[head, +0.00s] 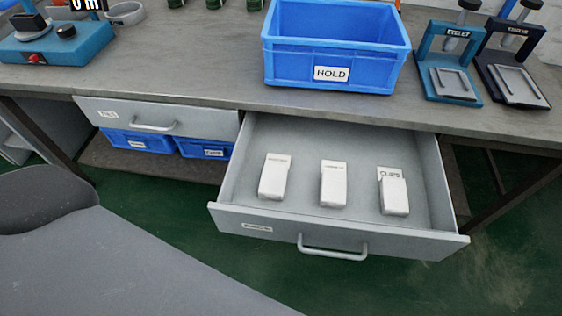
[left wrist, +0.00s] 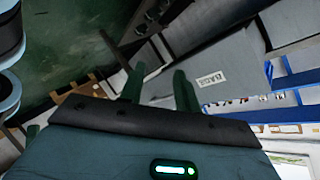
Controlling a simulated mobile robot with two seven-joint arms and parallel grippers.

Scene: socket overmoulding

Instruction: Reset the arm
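My left gripper (left wrist: 156,80) shows only in the left wrist view. Its two dark green fingers stand apart with nothing seen between them, so it is open and empty. Past the fingers is a grey panel with a white label (left wrist: 210,79), too small to read surely. My right gripper is in neither view.
In the head view an open drawer (head: 310,215) holds three white boxes (head: 333,184). A closed drawer (head: 160,117) is left of it. On the bench stand a blue HOLD crate (head: 335,50), two presses (head: 449,65) at right and a teal device (head: 60,45).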

